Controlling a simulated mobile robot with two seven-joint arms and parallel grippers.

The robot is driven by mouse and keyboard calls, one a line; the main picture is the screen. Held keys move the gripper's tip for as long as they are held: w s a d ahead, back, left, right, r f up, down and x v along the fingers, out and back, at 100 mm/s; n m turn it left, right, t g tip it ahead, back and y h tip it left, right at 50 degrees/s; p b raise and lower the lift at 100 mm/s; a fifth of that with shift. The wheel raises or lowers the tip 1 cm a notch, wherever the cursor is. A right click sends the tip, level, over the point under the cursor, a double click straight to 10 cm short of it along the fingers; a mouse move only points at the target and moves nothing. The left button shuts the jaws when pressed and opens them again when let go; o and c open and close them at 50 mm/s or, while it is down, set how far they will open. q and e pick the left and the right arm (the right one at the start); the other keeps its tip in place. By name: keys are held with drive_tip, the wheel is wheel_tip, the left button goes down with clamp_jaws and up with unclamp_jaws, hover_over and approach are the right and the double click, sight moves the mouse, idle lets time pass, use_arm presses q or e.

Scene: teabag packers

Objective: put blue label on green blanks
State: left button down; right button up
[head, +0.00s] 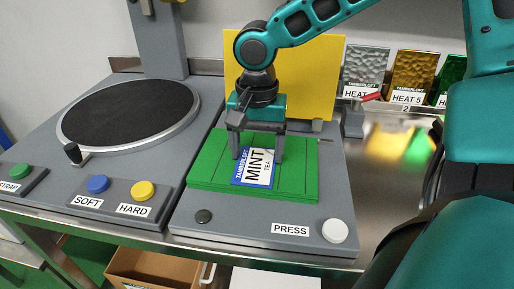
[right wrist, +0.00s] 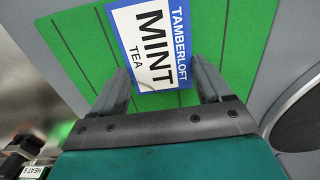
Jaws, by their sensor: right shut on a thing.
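My right gripper (head: 258,156) is over the green blanks (head: 208,165), which form a grooved green slab on the grey press bed. It is shut on the blue label (head: 240,181), a blue-bordered white card reading "TAMBERLOFT MINT TEA". The label lies at or just above the middle of the slab; whether it touches is hard to tell. In the right wrist view the label (right wrist: 152,45) sits between the two fingers (right wrist: 162,85), with the green blanks (right wrist: 70,45) behind it. My left gripper is not in view.
A yellow plate (head: 310,75) stands behind the slab. The press button (head: 335,231) is at the front right, and the SOFT (head: 98,184) and HARD (head: 143,190) buttons are at the left. A round black turntable (head: 128,112) is at the left. Silver, gold and green sheets (head: 413,75) stand at the back right.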

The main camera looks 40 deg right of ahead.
sight(257, 159)
drive_tip(key=o, duration=0.9)
drive_tip(key=shift+o, duration=0.2)
wheel_tip(257, 159, up, 12)
drive_tip(key=p, duration=0.3)
drive_tip(key=shift+s, duration=0.1)
